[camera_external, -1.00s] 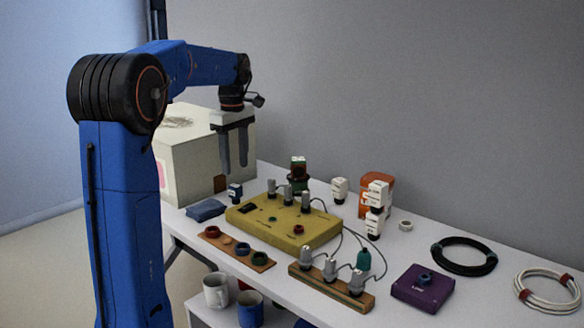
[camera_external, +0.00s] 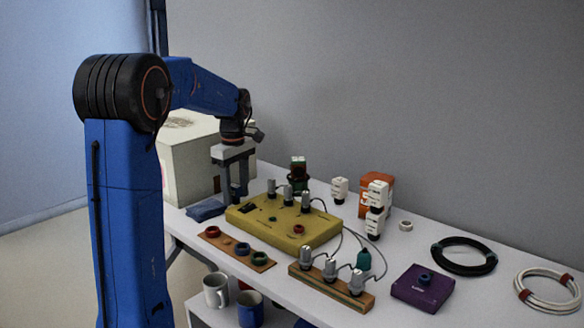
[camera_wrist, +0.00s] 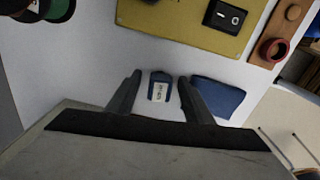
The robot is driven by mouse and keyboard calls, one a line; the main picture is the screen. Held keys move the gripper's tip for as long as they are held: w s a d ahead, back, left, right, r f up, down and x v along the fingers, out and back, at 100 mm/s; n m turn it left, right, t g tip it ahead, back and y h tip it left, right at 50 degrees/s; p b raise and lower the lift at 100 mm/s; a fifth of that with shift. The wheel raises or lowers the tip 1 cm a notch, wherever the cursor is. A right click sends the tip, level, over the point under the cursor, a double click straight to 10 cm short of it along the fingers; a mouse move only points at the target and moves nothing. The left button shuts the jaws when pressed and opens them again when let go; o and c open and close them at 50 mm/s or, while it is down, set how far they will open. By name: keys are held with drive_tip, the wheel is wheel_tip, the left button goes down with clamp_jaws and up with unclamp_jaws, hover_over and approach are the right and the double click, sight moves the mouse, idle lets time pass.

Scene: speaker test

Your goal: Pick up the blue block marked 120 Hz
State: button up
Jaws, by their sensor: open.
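The blue block (camera_wrist: 160,87) with a white label stands on the white table, and its print is too small to read for sure. In the wrist view it lies between the two fingers of my gripper (camera_wrist: 158,82), with a gap on each side. In the external view my gripper (camera_external: 235,200) is low over the table beside the pale box, fingers pointing down and open. There the block is hidden behind the fingers.
A folded blue cloth (camera_wrist: 217,96) lies close beside the right finger in the wrist view. The yellow panel (camera_external: 290,237) with grey plugs is just right of my gripper. The large pale box (camera_external: 188,165) stands close behind it. A wooden strip with rings (camera_external: 236,248) lies in front.

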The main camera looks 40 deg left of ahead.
drive_tip(key=c, duration=1.1)
drive_tip(key=shift+c, duration=0.2)
